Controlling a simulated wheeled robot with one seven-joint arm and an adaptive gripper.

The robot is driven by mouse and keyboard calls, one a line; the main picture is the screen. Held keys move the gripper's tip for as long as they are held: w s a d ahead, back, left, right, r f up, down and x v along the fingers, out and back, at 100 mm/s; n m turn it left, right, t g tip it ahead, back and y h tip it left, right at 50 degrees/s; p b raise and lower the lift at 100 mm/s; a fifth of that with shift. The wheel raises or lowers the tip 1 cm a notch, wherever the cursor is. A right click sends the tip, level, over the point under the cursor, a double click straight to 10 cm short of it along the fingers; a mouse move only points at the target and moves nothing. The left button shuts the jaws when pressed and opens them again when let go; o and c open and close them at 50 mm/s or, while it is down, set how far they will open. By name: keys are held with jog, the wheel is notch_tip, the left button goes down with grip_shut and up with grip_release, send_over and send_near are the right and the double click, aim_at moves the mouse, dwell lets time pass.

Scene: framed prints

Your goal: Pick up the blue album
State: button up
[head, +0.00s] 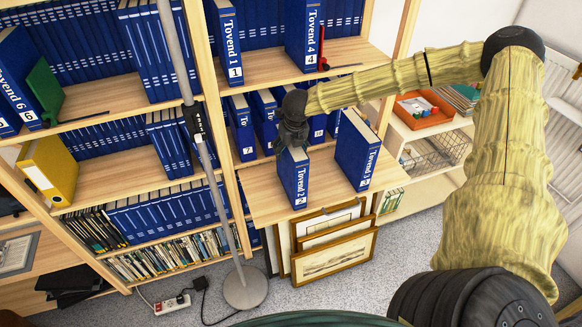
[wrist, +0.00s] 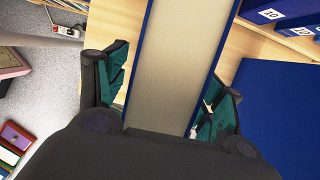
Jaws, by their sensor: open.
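Many blue albums stand here. The blue album labelled Tovend 2 (head: 293,178) stands upright on a pulled-out wooden shelf board (head: 325,190). My gripper (head: 292,146) is over the top of this album. In the wrist view my gripper (wrist: 168,98) is open, with one finger on each side of the album's pale page block (wrist: 178,60) and blue covers. I cannot tell whether the fingers touch the covers. A second blue album, Tovend 3 (head: 357,150), stands to the right on the same board. A large blue surface (wrist: 270,105) shows right of my gripper in the wrist view.
Shelves behind hold several blue albums (head: 265,118). A yellow binder (head: 48,170) stands at left. A grey lamp pole (head: 207,165) rises from a round base (head: 245,287). Framed prints (head: 335,250) lean below the board. A red tray (head: 423,110) is at right.

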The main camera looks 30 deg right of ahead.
jog(key=shift+f, duration=0.2)
dwell(0.4)
grip_shut()
